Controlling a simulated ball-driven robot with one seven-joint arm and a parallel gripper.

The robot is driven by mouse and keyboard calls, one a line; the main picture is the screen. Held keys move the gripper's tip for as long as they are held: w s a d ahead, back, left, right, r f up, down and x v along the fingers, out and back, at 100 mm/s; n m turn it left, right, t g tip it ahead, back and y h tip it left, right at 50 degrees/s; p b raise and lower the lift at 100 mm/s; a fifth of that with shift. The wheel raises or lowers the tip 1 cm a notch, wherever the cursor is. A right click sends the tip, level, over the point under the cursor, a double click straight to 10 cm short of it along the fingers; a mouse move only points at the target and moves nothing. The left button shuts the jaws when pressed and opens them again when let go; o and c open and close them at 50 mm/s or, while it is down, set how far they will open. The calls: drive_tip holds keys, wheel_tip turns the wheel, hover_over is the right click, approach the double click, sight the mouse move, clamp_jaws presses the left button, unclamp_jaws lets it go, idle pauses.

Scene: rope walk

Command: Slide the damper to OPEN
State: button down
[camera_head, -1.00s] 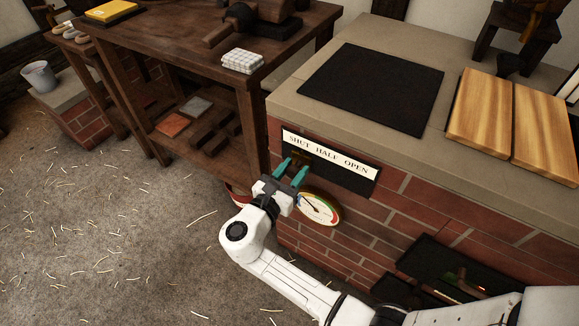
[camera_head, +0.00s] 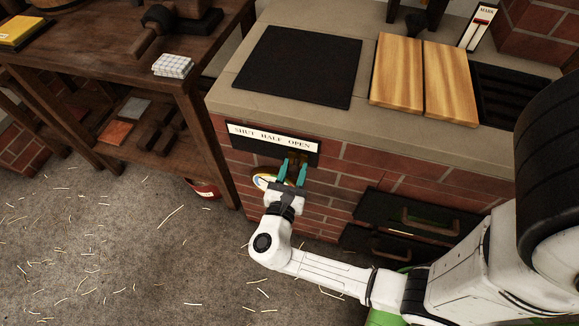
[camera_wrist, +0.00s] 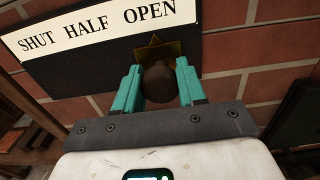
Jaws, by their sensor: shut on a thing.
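The damper is a dark slide plate (camera_wrist: 80,75) on the brick front, under a white label strip (camera_head: 272,138) reading SHUT, HALF, OPEN. Its dark rounded knob (camera_wrist: 160,82) sits between the teal fingers of my gripper (camera_head: 292,174), with a brass pointer (camera_wrist: 155,42) just above it. My gripper (camera_wrist: 158,88) is shut on the knob. In the wrist view the pointer stands below the word OPEN, near the right end of the strip. The fingers hide the knob's sides.
A round gauge (camera_head: 264,182) is on the bricks left of my gripper, partly hidden. Drawers with handles (camera_head: 430,218) are at right. Wooden boards (camera_head: 397,70) and a black plate (camera_head: 298,66) lie on the counter above. A wooden bench (camera_head: 100,60) stands at left.

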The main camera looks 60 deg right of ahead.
drive_tip(key=c, duration=0.7)
unclamp_jaws()
drive_tip(key=shift+s, duration=0.3)
drive_tip(key=a, duration=0.3)
drive_tip(key=s+a, duration=0.1)
drive_tip(key=a, duration=0.3)
drive_tip(key=s+a, duration=0.1)
drive_tip(key=a, duration=0.2)
drive_tip(key=shift+a, duration=0.25)
